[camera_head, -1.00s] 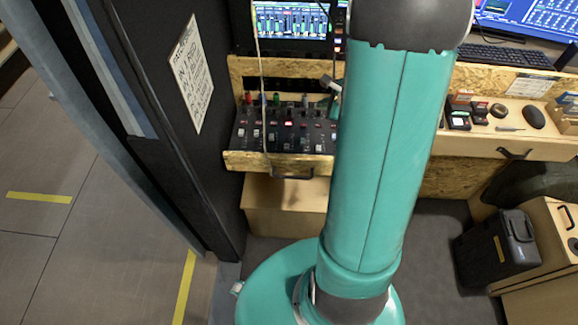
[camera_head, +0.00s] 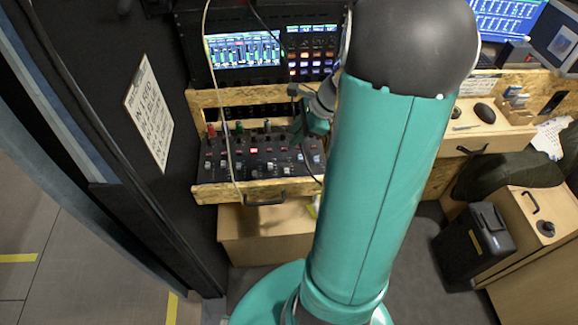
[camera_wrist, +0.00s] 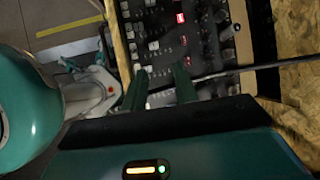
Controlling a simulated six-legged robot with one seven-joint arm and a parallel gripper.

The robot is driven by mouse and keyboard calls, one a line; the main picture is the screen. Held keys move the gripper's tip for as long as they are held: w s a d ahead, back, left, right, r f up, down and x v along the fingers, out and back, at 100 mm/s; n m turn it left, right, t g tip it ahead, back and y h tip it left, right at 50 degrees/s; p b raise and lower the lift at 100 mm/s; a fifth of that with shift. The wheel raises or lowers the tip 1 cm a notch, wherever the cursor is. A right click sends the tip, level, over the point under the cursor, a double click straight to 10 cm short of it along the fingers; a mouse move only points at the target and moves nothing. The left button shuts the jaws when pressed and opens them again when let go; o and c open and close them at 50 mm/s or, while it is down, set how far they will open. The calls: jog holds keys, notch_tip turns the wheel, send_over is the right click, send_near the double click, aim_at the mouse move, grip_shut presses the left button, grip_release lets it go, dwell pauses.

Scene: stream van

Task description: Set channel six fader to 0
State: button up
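The mixing console (camera_head: 260,166) is a dark panel with rows of knobs, lit red buttons and pale fader caps, sitting in a chipboard tray. In the wrist view the console (camera_wrist: 185,48) lies just beyond my fingers, with fader caps near its left edge. I cannot tell which cap is channel six; labels are too small. My gripper (camera_wrist: 160,82) shows two green fingers apart with nothing between them. In the head view my gripper (camera_head: 310,128) is over the right part of the console. Whether a fingertip touches a fader is unclear.
A thin cable (camera_head: 222,95) hangs across the console's left side, and a dark cable (camera_wrist: 225,72) crosses beside my fingers. Lit screens (camera_head: 243,50) stand above. A dark wall with a sign (camera_head: 149,112) is at left. A black case (camera_head: 474,245) stands at right.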

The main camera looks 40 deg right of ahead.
jog(key=s+d+r+g, duration=0.1)
jog(key=s+g, duration=0.1)
jog(key=s, duration=0.1)
send_near(287, 170)
jog(key=shift+h, duration=0.3)
jog(key=x, duration=0.7)
jog(key=shift+a+f, duration=0.3)
jog(key=shift+a, duration=0.15)
jog(key=shift+c, duration=0.2)
grip_shut()
